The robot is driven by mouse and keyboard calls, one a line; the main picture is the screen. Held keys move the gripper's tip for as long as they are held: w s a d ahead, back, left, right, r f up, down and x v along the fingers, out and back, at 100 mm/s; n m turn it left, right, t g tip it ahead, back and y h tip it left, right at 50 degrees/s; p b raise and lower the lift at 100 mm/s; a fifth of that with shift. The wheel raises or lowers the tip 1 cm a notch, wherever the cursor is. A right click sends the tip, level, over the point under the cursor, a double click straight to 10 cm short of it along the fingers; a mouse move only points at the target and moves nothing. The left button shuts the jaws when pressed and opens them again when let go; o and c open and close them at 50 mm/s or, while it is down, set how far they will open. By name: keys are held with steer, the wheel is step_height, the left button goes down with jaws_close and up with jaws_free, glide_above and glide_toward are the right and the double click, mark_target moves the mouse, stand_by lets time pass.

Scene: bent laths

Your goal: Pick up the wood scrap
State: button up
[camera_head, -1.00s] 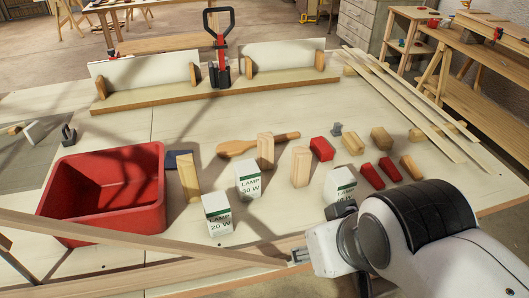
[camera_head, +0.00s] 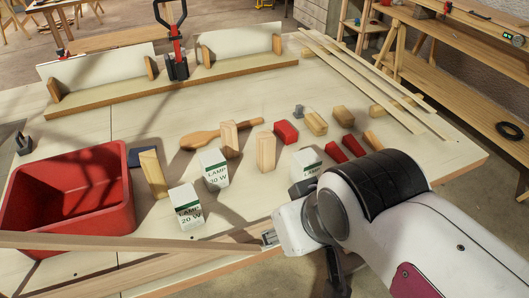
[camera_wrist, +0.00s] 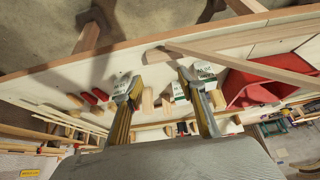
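Several short wood pieces are in view, and I cannot tell for certain which one is the wood scrap. In the head view, upright blocks (camera_head: 153,174), (camera_head: 228,139) and (camera_head: 265,150) stand among the lamp boxes, and lying blocks (camera_head: 315,123) are farther right. In the wrist view, a short pale piece (camera_wrist: 156,55) lies near the table edge, beside the end of a long lath (camera_wrist: 235,58). My gripper (camera_wrist: 158,82) is open, with nothing seen between its fingers. In the head view my wrist hides most of it.
A red bin (camera_head: 75,190) stands at left. Lamp boxes (camera_head: 187,207), a wooden paddle (camera_head: 205,137) and red blocks (camera_head: 286,131) occupy the middle. Long laths (camera_head: 370,80) lie at right. A long lath (camera_head: 110,243) crosses the near edge.

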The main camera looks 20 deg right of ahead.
steer(key=o, duration=0.3)
steer(key=t, duration=0.7)
glide_toward(270, 141)
steer(key=x, duration=0.3)
steer(key=shift+w+d+f+n+t+y, duration=0.15)
steer(key=shift+w+f+n+t+y, duration=0.15)
steer(key=shift+w+f+t+y, duration=0.25)
steer(key=shift+x, duration=1.25)
steer(key=shift+w, duration=0.1)
